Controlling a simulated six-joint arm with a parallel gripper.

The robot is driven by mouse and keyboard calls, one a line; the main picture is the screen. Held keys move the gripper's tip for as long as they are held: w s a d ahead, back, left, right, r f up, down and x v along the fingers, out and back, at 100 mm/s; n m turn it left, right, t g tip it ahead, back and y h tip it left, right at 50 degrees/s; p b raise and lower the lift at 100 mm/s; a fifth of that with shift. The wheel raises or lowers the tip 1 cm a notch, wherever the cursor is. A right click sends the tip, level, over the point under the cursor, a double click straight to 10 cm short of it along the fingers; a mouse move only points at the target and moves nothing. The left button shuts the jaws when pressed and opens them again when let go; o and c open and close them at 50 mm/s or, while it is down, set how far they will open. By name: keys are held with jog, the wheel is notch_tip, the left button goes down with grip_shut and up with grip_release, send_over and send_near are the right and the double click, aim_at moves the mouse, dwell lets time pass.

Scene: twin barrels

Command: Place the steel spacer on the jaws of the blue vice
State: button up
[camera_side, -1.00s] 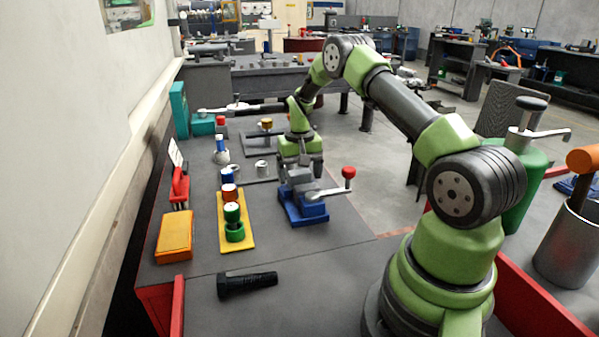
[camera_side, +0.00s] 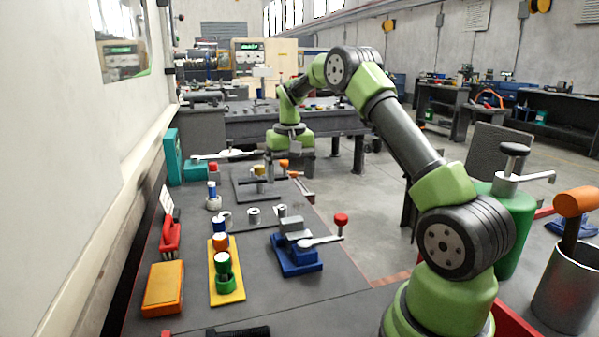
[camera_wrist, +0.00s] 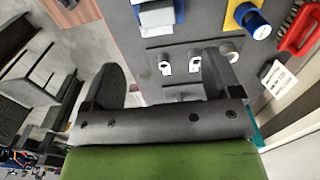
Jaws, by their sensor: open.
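The blue vice (camera_side: 297,262) stands on the bench with grey steel jaws (camera_side: 294,228) on top. It also shows at the top of the wrist view (camera_wrist: 145,8). One (camera_side: 282,210) is close behind the jaws, the other (camera_side: 253,216) further left. Both show in the wrist view, one (camera_wrist: 165,68) nearer the vice and one (camera_wrist: 194,65) further off. I cannot tell which is the spacer. My gripper (camera_side: 296,157) is open, raised behind the vice, with nothing seen between its fingers (camera_wrist: 168,66).
Left of the vice, a yellow tray (camera_side: 218,297) carries green and orange pieces. A red-knobbed lever (camera_side: 341,221) sticks out right of the vice. Bare bench lies in front.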

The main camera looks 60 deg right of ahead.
jog(key=s+a+r+n+t, duration=0.1)
jog(key=s+a+r+t, duration=0.15)
jog(key=a+r, duration=0.4)
jog(key=s+a+r+n+t, duration=0.1)
jog(key=s+a+r+n, duration=0.15)
jog(key=a+r, duration=0.45)
jog(key=s+a+f+n+t+y, duration=0.1)
jog(key=s+a+t+y, duration=0.1)
jog(key=s+a, duration=0.9)
jog(key=s+t, duration=0.1)
jog(key=s, duration=0.2)
jog(key=shift+s+a, duration=0.15)
jog(key=shift+a, duration=0.05)
